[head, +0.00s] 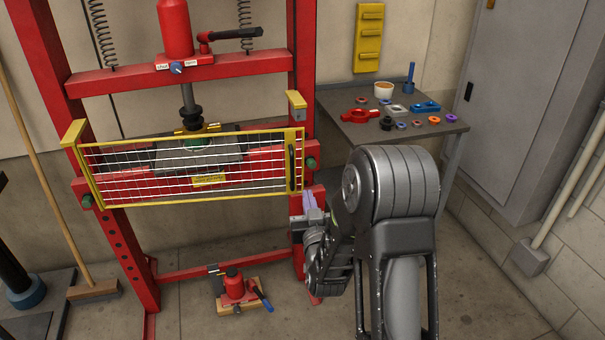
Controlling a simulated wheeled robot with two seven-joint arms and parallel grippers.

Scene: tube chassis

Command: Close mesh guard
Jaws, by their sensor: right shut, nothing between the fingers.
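The mesh guard (200,190) is a yellow-framed panel of wire mesh. It spans the front of the red press, from the left post to the right post. Its left end meets a yellow bracket (74,133) on the left post. A dark upright handle (291,167) is on its right end, in front of the right post. I cannot tell whether that end touches the post. My right gripper (309,203) is shut and empty, just below and right of the handle, apart from it. My forearm hides part of the gripper. My left gripper is out of view.
The red press frame (110,235) stands behind the guard. A grey bench (350,130) with small coloured parts is to the right, behind my right arm. A red jack (234,285) stands on the floor below. A broom (95,290) leans at left. Floor at right is clear.

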